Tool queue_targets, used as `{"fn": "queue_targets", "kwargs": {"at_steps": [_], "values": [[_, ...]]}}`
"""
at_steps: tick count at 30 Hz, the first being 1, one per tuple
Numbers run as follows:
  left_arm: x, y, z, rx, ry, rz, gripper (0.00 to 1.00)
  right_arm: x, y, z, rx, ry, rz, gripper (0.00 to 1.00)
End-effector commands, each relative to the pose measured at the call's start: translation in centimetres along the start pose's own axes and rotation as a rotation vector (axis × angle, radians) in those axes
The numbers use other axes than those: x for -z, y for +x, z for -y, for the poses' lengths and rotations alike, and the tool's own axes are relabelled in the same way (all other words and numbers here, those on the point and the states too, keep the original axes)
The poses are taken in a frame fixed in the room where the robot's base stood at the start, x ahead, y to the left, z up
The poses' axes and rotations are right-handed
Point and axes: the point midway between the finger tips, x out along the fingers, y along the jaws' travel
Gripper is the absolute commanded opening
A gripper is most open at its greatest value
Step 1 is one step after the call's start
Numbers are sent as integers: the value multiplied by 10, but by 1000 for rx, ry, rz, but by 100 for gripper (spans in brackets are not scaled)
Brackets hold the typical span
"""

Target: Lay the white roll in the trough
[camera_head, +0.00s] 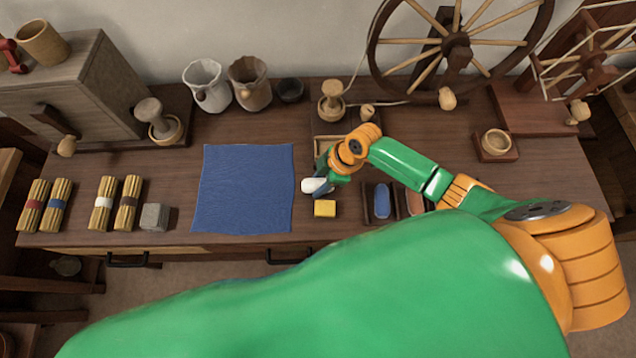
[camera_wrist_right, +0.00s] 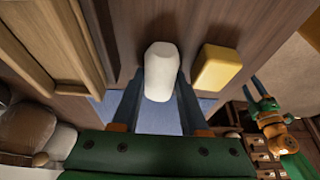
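The white roll (camera_head: 312,185) is small and pale, by the right edge of the blue cloth. In the right wrist view the white roll (camera_wrist_right: 160,72) stands between my right gripper's fingertips (camera_wrist_right: 161,90), which press close on both sides. My right gripper (camera_head: 325,178) reaches it from the right, just above the table; a gap beneath the roll is too small to tell. A shallow wooden trough (camera_head: 329,139) lies behind the gripper, partly hidden by it; its wooden side (camera_wrist_right: 48,48) shows at upper left in the wrist view.
A yellow block (camera_head: 325,208) sits close in front of the roll. To its right, dark holders carry a blue piece (camera_head: 382,200) and a reddish piece (camera_head: 414,202). The blue cloth (camera_head: 243,188) is bare. A spinning wheel (camera_head: 457,45) stands behind.

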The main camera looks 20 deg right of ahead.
Motion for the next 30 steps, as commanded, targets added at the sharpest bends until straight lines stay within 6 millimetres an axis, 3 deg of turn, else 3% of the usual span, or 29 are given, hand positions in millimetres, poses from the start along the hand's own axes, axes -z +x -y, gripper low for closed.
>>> {"fn": "queue_targets", "kwargs": {"at_steps": [8,14,21,24,30], "values": [[0,0,0,0,0,-1,56,1,-2,0,-1,0,0,0],[1,-4,0,0,0,-1,56,12,-28,-2,-4,-3,-3,0],[3,-28,0,0,-1,-1,56,51,-84,49,0,-6,-4,0],[2,-27,0,0,-1,-1,56,64,-90,81,5,-5,-3,0],[2,-29,0,0,-1,0,56,83,-102,122,2,-2,-3,0]]}}
